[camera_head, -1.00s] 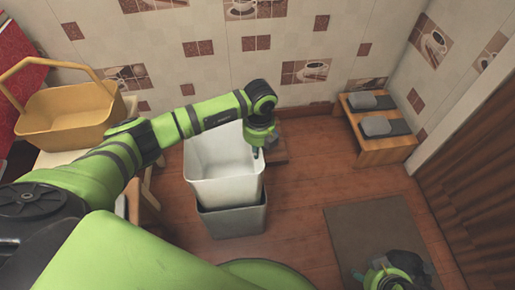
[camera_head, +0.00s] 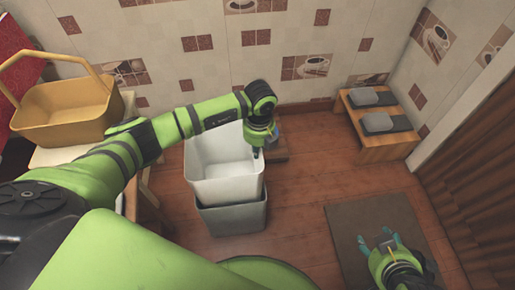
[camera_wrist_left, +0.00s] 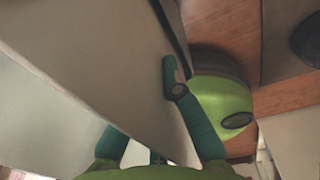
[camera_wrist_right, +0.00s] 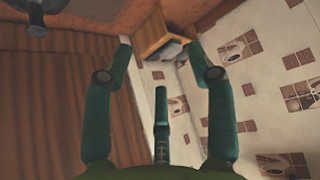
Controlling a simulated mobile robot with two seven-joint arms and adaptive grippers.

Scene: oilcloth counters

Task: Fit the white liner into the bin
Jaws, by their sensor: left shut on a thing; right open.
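The white liner (camera_head: 222,187) is an open-topped box seated partway in the grey bin (camera_head: 232,219) on the wooden floor, its upper part standing well above the bin's rim. My left gripper (camera_head: 257,152) is shut on the liner's right wall near the top edge. In the left wrist view the liner wall (camera_wrist_left: 100,60) runs between the fingers. The liner's far side is partly hidden by my left arm. My right gripper (camera_head: 377,241) is open and empty over the dark mat at the right; its spread fingers also show in the right wrist view (camera_wrist_right: 160,55).
A yellow basket (camera_head: 65,122) stands on a pale counter (camera_head: 60,157) at the left. A wooden bench with grey pads (camera_head: 375,150) stands at the back right. A dark mat (camera_head: 360,225) lies at the right. Floor between bin and mat is clear.

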